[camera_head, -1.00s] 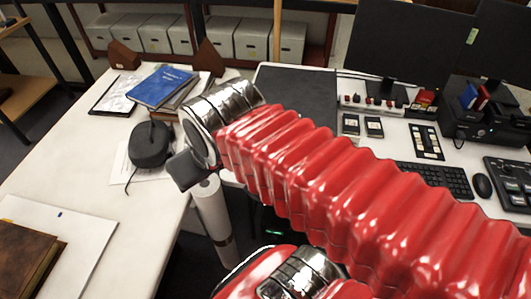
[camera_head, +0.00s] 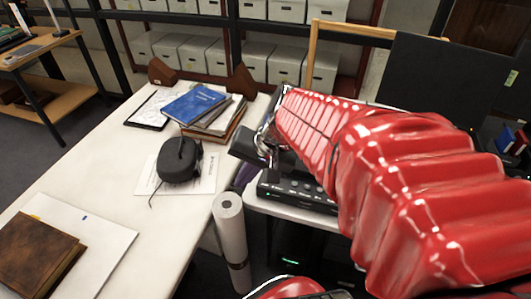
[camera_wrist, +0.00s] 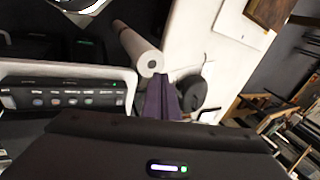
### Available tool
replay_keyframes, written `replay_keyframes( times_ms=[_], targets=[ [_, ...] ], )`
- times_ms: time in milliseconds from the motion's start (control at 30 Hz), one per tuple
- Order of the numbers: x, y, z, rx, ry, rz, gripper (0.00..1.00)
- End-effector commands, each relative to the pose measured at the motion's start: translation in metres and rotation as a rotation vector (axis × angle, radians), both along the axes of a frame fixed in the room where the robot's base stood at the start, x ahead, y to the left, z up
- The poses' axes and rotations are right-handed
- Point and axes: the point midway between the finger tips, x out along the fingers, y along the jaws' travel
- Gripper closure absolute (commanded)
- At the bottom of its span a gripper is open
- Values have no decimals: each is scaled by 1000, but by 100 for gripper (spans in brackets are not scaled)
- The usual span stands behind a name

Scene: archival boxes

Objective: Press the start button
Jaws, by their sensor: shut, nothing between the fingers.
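A black control unit (camera_head: 300,188) with a row of small buttons along its front stands on a light surface right of the gap between the tables. In the wrist view the control unit (camera_wrist: 65,97) is at left, with several round buttons in a row and small labels too blurred to read. I cannot tell which button is start. My gripper (camera_head: 242,178) has narrow purple fingers, hanging left of the unit and apart from it. In the wrist view my gripper's fingers (camera_wrist: 163,82) are together, with nothing between them. My red arm hides the unit's right part.
A white paper roll (camera_head: 230,240) stands upright below and left of my gripper. A black rounded object (camera_head: 179,160) and a blue book (camera_head: 194,104) lie on the left table (camera_head: 150,225). A brown book (camera_head: 35,252) lies nearer. A dark monitor (camera_head: 440,80) stands at right.

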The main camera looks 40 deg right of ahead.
Motion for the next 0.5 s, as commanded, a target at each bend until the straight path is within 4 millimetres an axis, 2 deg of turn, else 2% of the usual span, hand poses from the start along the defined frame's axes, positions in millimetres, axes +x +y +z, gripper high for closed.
replay_keyframes(
  times_ms=[267,500],
  targets=[
    [26,-66,-28,266,29,-381,100],
    [36,-138,-54,488,14,-719,100]
  ],
)
